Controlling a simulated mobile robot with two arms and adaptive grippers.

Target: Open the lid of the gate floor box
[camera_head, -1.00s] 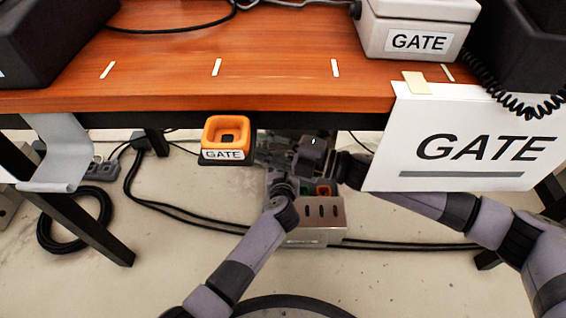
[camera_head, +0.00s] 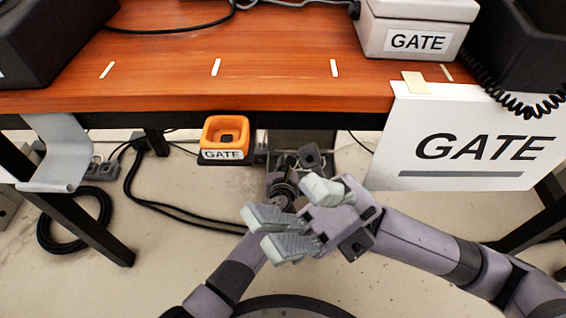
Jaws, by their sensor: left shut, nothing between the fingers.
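The gate floor box is a grey metal box on the floor under the desk, almost wholly hidden behind my arms. Only part near my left wrist may show, and I cannot tell how its lid stands. My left gripper (camera_head: 306,160) is the higher one, low under the desk edge above the box area. It is shut and empty, its fingers mostly hidden. My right gripper (camera_head: 290,215) is nearer the camera, in front of the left wrist. Its pale fingers are spread open, with nothing between them.
An orange holder labelled GATE (camera_head: 225,133) hangs at the desk's (camera_head: 270,98) front edge. A white GATE sign (camera_head: 460,145) hangs at the right. Black cables (camera_head: 150,200) lie on the floor left of my arms. A desk leg (camera_head: 75,215) stands at the left.

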